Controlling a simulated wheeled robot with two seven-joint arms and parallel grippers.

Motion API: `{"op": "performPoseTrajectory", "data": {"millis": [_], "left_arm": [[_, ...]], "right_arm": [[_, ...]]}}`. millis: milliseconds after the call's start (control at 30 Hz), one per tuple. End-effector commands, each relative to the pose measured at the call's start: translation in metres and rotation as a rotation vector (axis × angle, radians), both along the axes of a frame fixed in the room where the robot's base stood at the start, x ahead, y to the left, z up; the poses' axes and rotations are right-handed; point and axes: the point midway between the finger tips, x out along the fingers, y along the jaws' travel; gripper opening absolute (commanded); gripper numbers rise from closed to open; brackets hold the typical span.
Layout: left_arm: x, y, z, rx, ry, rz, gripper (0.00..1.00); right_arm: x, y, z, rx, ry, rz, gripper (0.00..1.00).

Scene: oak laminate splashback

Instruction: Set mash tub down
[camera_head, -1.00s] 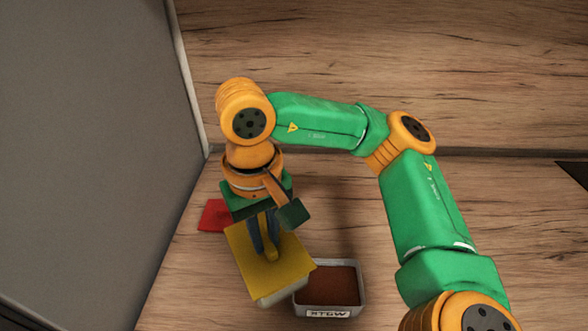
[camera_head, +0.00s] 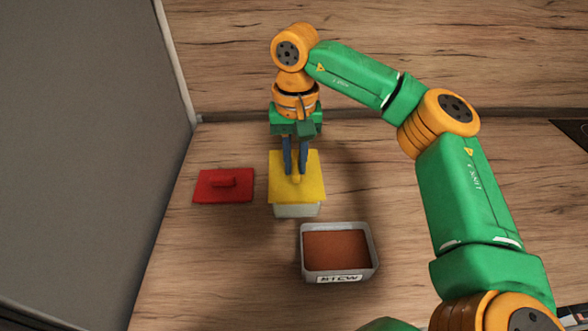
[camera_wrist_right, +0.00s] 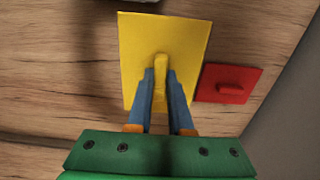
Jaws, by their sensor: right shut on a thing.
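The tub under a yellow lid (camera_head: 312,165), which I take as the mash tub, shows a pale front wall (camera_head: 297,211); its label is not readable. My right gripper (camera_head: 296,174) points down and is shut on the lid's raised yellow handle. The handle sits between the blue fingers in the right wrist view (camera_wrist_right: 160,75). The tub looks level, behind the open tub and right of the red lid. I cannot tell whether its base touches the counter. My left gripper is not in view.
An open grey tub (camera_head: 309,261) with brown contents and a label like STEW stands in front. A red lid (camera_head: 208,187) with a handle lies flat at the left. A grey wall (camera_head: 80,130) bounds the left. Wooden counter (camera_head: 400,200) is bare to the right.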

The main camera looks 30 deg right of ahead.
Motion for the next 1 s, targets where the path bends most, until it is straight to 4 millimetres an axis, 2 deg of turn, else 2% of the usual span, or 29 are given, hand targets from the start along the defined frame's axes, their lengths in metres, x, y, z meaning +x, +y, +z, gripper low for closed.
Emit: {"op": "performPoseTrajectory", "data": {"millis": [100,200,267,633,667,733,767,1000], "left_arm": [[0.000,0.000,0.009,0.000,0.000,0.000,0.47],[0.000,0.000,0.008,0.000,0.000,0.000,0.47],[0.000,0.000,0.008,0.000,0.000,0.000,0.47],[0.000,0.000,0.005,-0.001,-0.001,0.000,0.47],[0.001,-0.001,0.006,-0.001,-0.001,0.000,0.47],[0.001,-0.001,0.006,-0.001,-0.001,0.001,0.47],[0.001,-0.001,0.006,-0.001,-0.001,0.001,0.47],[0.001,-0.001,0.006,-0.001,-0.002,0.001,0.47]], "right_arm": [[0.011,-0.004,-0.012,-0.002,0.002,-0.003,0.00],[0.010,-0.004,-0.035,-0.001,0.002,0.000,0.00],[0.010,-0.004,-0.041,0.000,-0.001,0.001,0.00],[0.010,-0.003,-0.048,0.001,-0.003,0.000,0.00],[0.010,-0.003,-0.047,0.000,-0.002,0.000,0.27],[0.010,-0.003,-0.047,0.001,-0.003,0.000,0.45],[0.010,-0.003,-0.047,0.001,-0.003,0.000,0.48],[0.010,-0.003,-0.046,0.001,-0.003,0.000,0.48]]}}
